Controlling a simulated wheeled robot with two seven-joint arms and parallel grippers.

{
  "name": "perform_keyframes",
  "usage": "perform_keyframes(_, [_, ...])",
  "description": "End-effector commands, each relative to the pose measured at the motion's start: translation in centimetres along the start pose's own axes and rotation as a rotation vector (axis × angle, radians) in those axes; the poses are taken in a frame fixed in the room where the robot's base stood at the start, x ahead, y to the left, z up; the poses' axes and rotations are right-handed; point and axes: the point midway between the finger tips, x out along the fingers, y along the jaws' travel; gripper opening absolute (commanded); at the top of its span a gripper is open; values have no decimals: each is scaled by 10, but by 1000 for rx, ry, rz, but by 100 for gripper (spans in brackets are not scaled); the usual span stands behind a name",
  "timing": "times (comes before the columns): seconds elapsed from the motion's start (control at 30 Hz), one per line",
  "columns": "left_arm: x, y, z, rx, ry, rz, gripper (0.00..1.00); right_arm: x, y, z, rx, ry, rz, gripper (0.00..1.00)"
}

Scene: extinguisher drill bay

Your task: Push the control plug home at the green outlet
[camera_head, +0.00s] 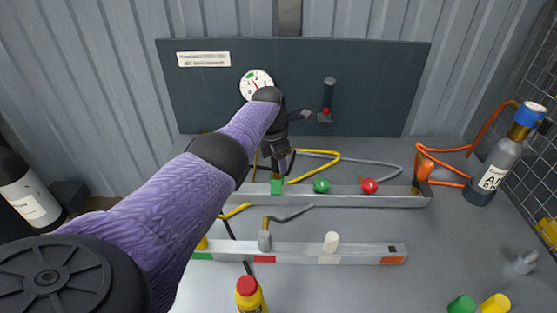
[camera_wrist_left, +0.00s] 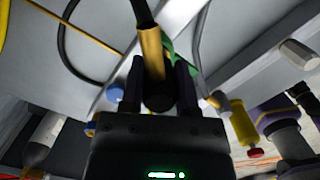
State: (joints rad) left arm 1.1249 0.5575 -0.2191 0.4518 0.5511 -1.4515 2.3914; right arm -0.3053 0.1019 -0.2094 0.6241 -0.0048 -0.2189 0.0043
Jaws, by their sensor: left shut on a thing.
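My left gripper (camera_head: 281,166) reaches over the back rail and is just above the green outlet (camera_head: 277,187). In the left wrist view, the gripper (camera_wrist_left: 158,88) is shut on the control plug (camera_wrist_left: 151,52), a brass-yellow body with a black cable at its end. Part of the green outlet (camera_wrist_left: 170,48) shows right behind the plug. In the head view the gripper hides most of the plug. I cannot tell how far the plug sits in the outlet. My right gripper is not in view.
The back rail (camera_head: 344,199) also bears a green cap (camera_head: 321,186), a red cap (camera_head: 369,186) and an orange plug (camera_head: 421,172). Yellow and grey hoses lie behind. A gas cylinder (camera_head: 497,165) stands right.

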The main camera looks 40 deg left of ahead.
Motion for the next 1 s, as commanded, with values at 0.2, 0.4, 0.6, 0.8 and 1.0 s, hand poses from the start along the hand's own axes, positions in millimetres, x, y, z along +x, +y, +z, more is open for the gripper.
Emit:
perform_keyframes(0.2, [2,0,0,0,0,1,0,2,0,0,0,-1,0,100])
perform_keyframes(0.4, [6,0,-1,0,1,1,0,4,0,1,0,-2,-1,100])
perform_keyframes(0.6, [10,0,-1,0,0,1,0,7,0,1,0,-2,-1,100])
perform_keyframes(0.8, [13,0,-2,0,0,1,0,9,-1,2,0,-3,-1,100])
perform_keyframes(1.0, [17,0,-2,0,1,1,0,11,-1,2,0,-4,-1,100])
